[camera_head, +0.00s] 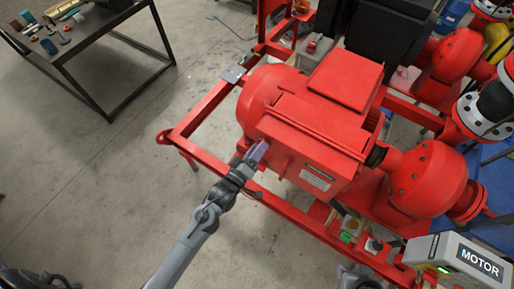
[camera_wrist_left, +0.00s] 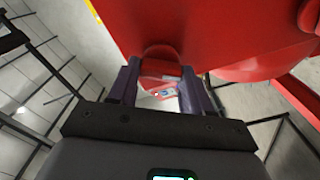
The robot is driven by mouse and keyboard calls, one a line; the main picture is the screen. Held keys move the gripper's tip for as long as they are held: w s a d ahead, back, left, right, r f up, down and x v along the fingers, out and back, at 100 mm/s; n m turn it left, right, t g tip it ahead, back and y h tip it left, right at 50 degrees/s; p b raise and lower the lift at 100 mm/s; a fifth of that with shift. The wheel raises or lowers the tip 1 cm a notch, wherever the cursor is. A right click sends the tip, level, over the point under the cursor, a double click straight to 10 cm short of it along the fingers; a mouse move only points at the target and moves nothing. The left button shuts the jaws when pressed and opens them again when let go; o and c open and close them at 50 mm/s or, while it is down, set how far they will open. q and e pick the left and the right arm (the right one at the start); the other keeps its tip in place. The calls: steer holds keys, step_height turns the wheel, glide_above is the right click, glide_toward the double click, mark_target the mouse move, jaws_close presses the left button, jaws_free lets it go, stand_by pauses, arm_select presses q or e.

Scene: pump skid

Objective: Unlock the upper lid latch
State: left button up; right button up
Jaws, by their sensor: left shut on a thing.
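The red pump housing (camera_head: 305,150) stands on the skid, with a flat lid on its top. My left gripper (camera_head: 258,152) is at the housing's near left side, below the lid's edge. In the left wrist view, a rounded red tab, seemingly the upper lid latch (camera_wrist_left: 161,52), sticks out from the red housing (camera_wrist_left: 220,30). The dark fingers of my left gripper (camera_wrist_left: 160,84) stand on either side of this tab and are shut on it. In the head view the gripper hides the latch. My right gripper is not in view.
The red skid frame (camera_head: 205,155) runs around the housing. Red pipes and a round flanged body (camera_head: 428,180) stand to the right. A grey box marked MOTOR (camera_head: 455,262) is at the lower right. A dark table (camera_head: 85,40) with small items is at the upper left. The floor between is clear.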

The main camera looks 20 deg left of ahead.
arm_select(q)
steer(key=shift+f+n+p, duration=0.1)
steer(key=shift+n+p, duration=1.1)
steer(key=shift+n, duration=1.9)
steer(key=o, duration=1.1)
steer(key=shift+c, duration=0.2)
